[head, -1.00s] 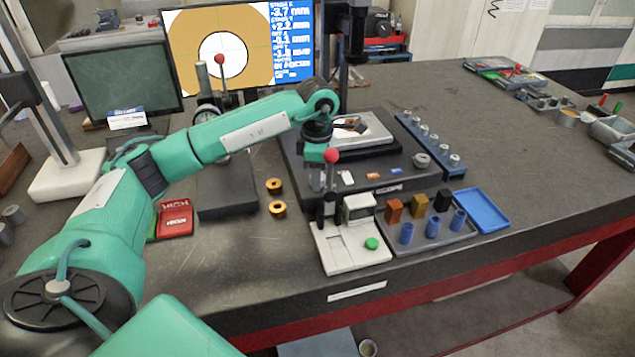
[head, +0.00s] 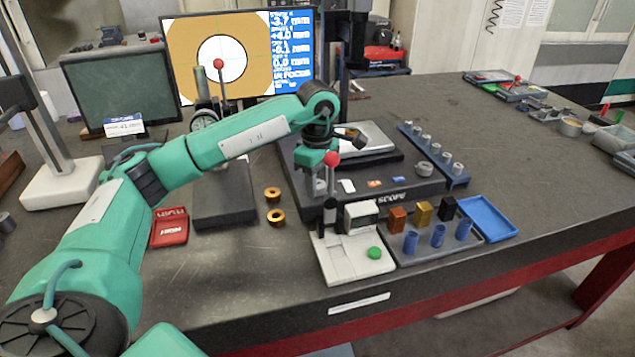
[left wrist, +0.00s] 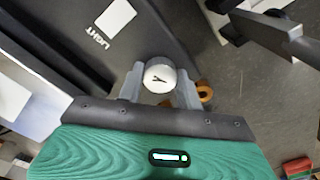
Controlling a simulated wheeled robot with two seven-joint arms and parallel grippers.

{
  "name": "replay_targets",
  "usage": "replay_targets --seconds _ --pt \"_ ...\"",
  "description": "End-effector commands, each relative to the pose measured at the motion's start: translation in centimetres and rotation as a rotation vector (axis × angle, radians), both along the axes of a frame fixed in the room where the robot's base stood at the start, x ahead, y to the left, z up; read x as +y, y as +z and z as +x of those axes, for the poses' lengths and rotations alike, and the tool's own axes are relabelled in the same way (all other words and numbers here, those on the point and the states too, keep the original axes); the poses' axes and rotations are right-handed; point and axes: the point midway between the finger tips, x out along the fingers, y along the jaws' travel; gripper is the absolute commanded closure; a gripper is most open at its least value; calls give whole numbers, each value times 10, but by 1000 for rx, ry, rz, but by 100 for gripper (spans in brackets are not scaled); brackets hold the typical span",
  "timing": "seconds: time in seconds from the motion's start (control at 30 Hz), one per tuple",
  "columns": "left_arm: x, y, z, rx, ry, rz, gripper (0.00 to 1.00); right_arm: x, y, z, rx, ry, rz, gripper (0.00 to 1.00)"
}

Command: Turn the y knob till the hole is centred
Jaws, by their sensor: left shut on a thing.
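My left gripper (left wrist: 160,90) is shut on the white y knob (left wrist: 160,77), which has a dark Y on its face and sits between the two fingers in the left wrist view. In the head view the green wrist hangs at the left side of the dark scope base (head: 420,190), and the knob is hard to make out there. The screen (head: 180,40) shows a white round hole (head: 222,58) in a tan disc, with thin cross lines through about its middle. The readouts beside it are blurred; the lowest number seems to read 0.0. My right gripper is not in view.
A red-ball lever (head: 331,158) on a white stand (head: 355,262) is close to my wrist. Two brass rings (head: 273,193) lie left of the scope base. A grey tray (head: 415,250) with coloured blocks and blue cylinders and an empty blue tray (head: 488,220) are on the right.

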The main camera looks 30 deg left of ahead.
Motion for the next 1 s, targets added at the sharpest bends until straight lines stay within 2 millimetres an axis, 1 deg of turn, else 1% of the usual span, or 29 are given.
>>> replay_targets --seconds 0.27,0.3,0.37,0.4,0.67,0.77,0.87,1.0 --pt "0 2 1 -4 2 -1 87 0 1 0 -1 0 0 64" --pt "0 2 1 -4 2 -1 57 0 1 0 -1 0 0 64" --pt "0 2 1 -4 2 -1 45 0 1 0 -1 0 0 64" --pt "0 2 1 -3 2 -1 43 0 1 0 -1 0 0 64" --pt "0 1 0 -2 2 -1 43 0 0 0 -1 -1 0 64" --pt "0 7 1 -2 1 -1 43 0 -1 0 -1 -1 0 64" --pt "0 20 1 -5 1 -2 43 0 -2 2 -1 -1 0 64" --pt "0 51 1 -7 1 -2 43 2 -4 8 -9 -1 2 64"
